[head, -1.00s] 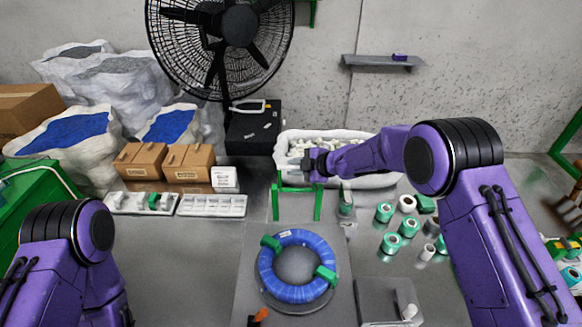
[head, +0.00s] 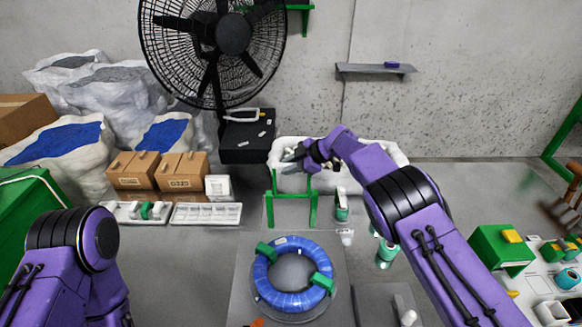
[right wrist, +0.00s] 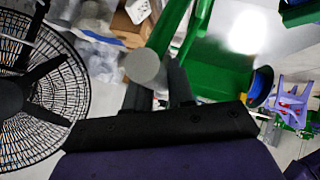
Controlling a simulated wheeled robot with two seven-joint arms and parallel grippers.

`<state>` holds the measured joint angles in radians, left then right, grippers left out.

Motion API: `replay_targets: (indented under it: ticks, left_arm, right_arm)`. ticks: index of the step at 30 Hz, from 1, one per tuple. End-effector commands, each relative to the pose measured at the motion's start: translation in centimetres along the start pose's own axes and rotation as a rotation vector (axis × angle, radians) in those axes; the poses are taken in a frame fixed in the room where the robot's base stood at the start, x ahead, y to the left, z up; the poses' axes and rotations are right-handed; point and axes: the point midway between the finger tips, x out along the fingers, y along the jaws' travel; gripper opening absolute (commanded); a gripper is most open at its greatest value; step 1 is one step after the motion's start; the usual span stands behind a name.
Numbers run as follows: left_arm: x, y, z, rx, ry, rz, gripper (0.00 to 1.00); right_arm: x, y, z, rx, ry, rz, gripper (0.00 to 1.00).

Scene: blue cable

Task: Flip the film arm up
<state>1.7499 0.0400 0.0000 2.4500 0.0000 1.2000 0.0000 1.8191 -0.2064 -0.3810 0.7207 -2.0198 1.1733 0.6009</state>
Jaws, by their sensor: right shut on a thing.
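The film arm's green stand (head: 291,196) stands behind the wrapping spot, with two green uprights and a crossbar. My right gripper (head: 293,158) is at the top of this stand and is shut on what looks like the film arm. The right wrist view shows a green bar (right wrist: 172,28) with a grey round end (right wrist: 142,68) at the dark fingers (right wrist: 176,82); the exact contact is hard to see. A blue cable coil (head: 293,303) with green clips lies flat in front of the stand. My left arm is at the lower left, its gripper out of view.
A white sack-like bin (head: 392,152) is behind my right arm. Green-labelled bottles (head: 386,255) stand to the right, partly hidden by it. White trays (head: 206,213) and cardboard boxes (head: 183,172) are at the left. A black fan (head: 165,85) rises behind.

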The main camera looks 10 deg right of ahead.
Motion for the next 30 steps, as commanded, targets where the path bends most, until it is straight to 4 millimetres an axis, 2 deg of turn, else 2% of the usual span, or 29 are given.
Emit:
replay_targets:
  ticks: [6,7,8,16,19,23,30]
  left_arm:
    - [0.0,0.0,0.0,0.0,0.0,0.0,0.0]
    - [0.0,0.0,0.0,0.0,0.0,0.0,0.0]
    - [0.0,0.0,0.0,0.0,0.0,0.0,0.0]
    - [0.0,0.0,0.0,0.0,0.0,0.0,0.0]
    - [0.2,0.0,0.1,0.0,0.0,0.0,0.0]
    - [1.0,0.1,0.4,0.0,0.0,0.0,0.0]
    - [2.7,0.2,1.1,0.0,0.0,0.0,0.0]
  right_arm:
    - [-0.2,0.2,-0.1,-0.002,0.0,0.006,0.0]
    - [-0.2,0.2,-0.1,-0.002,0.0,0.006,0.33]
    - [-0.2,0.2,-0.1,-0.003,0.0,0.006,0.43]
    - [-0.1,0.1,0.0,-0.002,0.0,0.004,0.43]
    - [-0.7,0.1,0.1,-0.003,-0.002,0.004,0.43]
    - [-3.0,0.1,0.1,-0.001,-0.003,0.008,0.43]
    - [-8.5,0.1,0.2,-0.002,-0.001,0.007,0.43]
